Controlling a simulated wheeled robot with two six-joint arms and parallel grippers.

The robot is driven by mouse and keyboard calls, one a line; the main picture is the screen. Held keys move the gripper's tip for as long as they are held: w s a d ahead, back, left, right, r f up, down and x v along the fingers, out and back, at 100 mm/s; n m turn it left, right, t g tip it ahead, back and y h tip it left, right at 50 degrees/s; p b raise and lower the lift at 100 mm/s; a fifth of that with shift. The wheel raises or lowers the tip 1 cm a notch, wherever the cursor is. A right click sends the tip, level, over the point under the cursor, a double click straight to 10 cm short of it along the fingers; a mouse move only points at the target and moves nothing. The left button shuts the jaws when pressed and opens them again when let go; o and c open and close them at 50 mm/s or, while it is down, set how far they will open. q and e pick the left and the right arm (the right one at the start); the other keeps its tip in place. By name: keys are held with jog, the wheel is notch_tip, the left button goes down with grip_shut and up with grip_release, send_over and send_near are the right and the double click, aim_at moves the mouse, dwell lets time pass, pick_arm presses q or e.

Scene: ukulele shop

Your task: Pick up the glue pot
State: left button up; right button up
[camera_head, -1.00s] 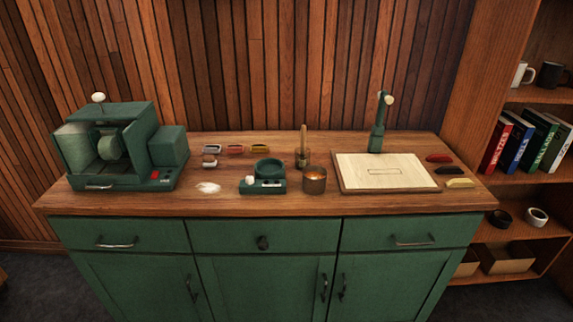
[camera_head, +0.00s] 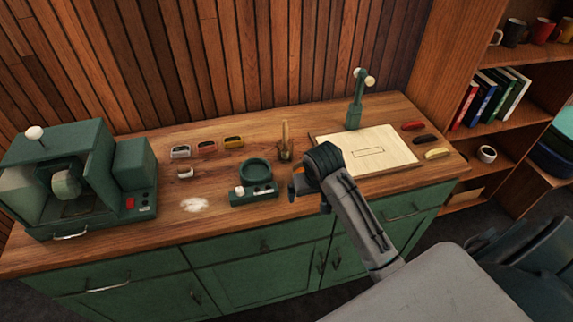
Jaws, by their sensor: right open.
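The glue pot, a small copper-brown pot with amber contents, is mostly hidden in the head view behind my right gripper; a sliver of orange-brown glue pot (camera_head: 298,171) shows at the gripper's left side. My right gripper (camera_head: 298,188) is open at the pot, over the front part of the counter. I cannot tell whether its fingers touch the pot or stand around it. My left gripper is not in view.
A green warmer (camera_head: 254,190) with a round well stands left of the pot. A brush in a small jar (camera_head: 285,155) stands behind. A pale board (camera_head: 375,149) with a green post (camera_head: 354,112) lies to the right. A green machine (camera_head: 80,180) fills the counter's left end.

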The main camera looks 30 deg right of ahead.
jog(key=w+d+r+m, duration=0.2)
jog(key=w+d+r, duration=0.1)
jog(key=w+r, duration=0.4)
jog(key=x, duration=0.2)
jog(key=p+x, duration=0.1)
jog(key=x, duration=0.3)
jog(key=shift+w+a, duration=0.1)
jog(key=shift+a, duration=0.15)
jog(key=shift+d+f, duration=0.1)
jog(key=shift+f, duration=0.15)
jog(key=p+x, duration=0.3)
jog(key=x, duration=0.1)
jog(key=shift+w+f, duration=0.15)
jog(key=shift+f, duration=0.55)
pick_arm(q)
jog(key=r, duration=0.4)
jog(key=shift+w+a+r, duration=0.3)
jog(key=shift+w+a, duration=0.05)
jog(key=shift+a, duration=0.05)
pick_arm(e)
jog(key=shift+c, duration=0.5)
jog(key=shift+w+d, duration=0.1)
jog(key=c, duration=1.1)
